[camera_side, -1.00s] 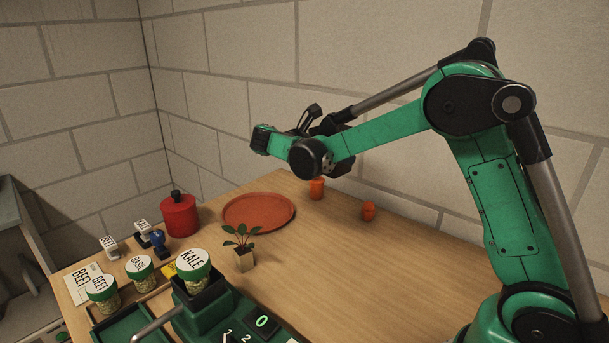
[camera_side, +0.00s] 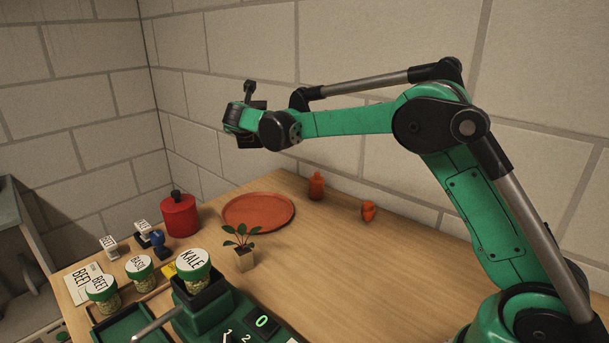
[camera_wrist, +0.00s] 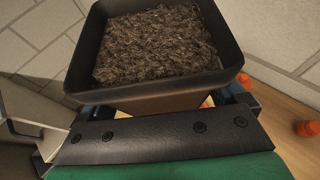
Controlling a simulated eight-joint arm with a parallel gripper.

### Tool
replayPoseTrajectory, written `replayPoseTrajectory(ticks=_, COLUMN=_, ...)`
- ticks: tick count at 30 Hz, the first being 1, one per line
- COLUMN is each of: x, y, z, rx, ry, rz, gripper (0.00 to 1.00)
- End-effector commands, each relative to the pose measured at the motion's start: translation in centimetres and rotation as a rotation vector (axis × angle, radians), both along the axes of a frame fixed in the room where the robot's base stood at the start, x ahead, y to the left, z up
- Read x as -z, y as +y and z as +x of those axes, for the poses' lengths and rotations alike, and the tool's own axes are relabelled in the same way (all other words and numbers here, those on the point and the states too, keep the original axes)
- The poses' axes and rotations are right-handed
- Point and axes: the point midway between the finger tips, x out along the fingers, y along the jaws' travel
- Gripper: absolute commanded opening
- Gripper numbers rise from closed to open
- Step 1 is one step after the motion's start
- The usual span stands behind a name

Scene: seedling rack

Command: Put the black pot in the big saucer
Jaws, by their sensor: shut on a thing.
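The black pot (camera_wrist: 155,88) is square and full of dark soil. In the wrist view it sits between the jaws of my gripper (camera_wrist: 160,106), which is shut on it. In the side view my gripper (camera_side: 247,138) is high above the table, in line with the saucer's left part in the picture. The pot is hard to make out there against the dark wrist. The big saucer (camera_side: 258,223) is a round terracotta dish lying flat and empty on the table.
A seedling in a small pale pot (camera_side: 244,261) stands just in front of the saucer. A red canister (camera_side: 180,217) is left of it.

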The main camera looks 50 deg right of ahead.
Motion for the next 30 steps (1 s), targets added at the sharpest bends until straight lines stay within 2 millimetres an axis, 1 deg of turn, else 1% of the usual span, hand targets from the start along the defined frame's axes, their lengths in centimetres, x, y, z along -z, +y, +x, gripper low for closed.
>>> replayPoseTrajectory(ticks=1, x=1.3, y=0.0, z=0.0, rx=0.0, ry=0.0, rz=0.0, gripper=0.23)
replayPoseTrajectory(ticks=6, x=6.5, y=0.0, z=0.0, rx=0.001, ry=0.0, rz=0.0, gripper=0.23)
replayPoseTrajectory(ticks=9, x=9.4, y=0.0, z=-0.1, rx=0.002, ry=0.0, rz=0.0, gripper=0.23)
replayPoseTrajectory(ticks=12, x=11.8, y=0.0, z=0.0, rx=0.002, ry=0.0, rz=0.0, gripper=0.23)
replayPoseTrajectory(ticks=15, x=13.4, y=-0.1, z=-0.1, rx=0.003, ry=0.0, rz=0.0, gripper=0.23)
replayPoseTrajectory(ticks=20, x=14.7, y=-0.1, z=-0.1, rx=0.004, ry=0.0, rz=0.0, gripper=0.23)
replayPoseTrajectory(ticks=25, x=17.1, y=0.0, z=-0.1, rx=0.004, ry=0.0, rz=0.0, gripper=0.23)
replayPoseTrajectory(ticks=27, x=17.7, y=-0.1, z=-0.1, rx=0.004, ry=0.0, rz=0.0, gripper=0.23)
replayPoseTrajectory(ticks=30, x=18.1, y=-0.1, z=-0.1, rx=0.004, ry=0.0, rz=0.0, gripper=0.23)
